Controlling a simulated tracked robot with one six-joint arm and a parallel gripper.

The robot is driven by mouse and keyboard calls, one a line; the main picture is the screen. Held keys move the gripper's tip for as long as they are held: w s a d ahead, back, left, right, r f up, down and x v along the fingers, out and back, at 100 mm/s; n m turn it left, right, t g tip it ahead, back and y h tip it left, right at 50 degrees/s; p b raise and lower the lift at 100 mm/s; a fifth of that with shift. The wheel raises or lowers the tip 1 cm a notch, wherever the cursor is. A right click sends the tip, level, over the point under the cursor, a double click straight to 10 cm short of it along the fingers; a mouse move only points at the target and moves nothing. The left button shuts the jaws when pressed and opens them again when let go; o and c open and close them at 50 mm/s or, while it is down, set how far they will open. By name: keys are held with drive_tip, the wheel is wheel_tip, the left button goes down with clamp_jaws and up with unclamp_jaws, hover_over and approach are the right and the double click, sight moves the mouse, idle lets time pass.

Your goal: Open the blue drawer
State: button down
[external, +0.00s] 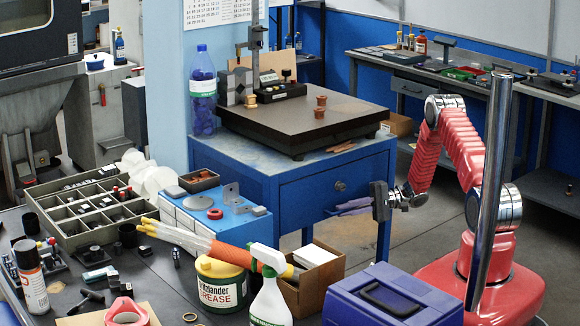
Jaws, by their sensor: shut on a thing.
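The blue drawer (308,194) is in the blue bench cabinet in the middle of the external view. Its front looks flush with the cabinet, and its round dark knob (340,186) is in plain view with nothing around it. My gripper (352,207) is just to the right of and below the knob, pointing left in front of the cabinet. It is shut on a slim lavender thing (350,208) that reaches left toward the drawer's lower edge. I cannot tell what that thing is, or whether it touches the drawer.
A dark surface plate (300,120) with a gauge stand tops the cabinet. A blue toolbox (392,300), a spray bottle (270,292) and a cardboard box (312,285) stand in the foreground below my gripper. Floor shows right of the cabinet.

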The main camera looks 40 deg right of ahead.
drive_tip(key=shift+s+f, duration=0.15)
drive_tip(key=shift+f, duration=0.1)
drive_tip(key=s, duration=2.6)
drive_tip(key=shift+s, duration=0.15)
drive_tip(key=shift+r, duration=0.1)
drive_tip(key=c, duration=1.9)
unclamp_jaws()
drive_tip(key=shift+o, duration=0.2)
drive_tip(key=shift+d+r, duration=0.1)
drive_tip(key=shift+d, duration=0.05)
drive_tip(key=v, duration=1.3)
drive_tip(key=shift+d, duration=0.25)
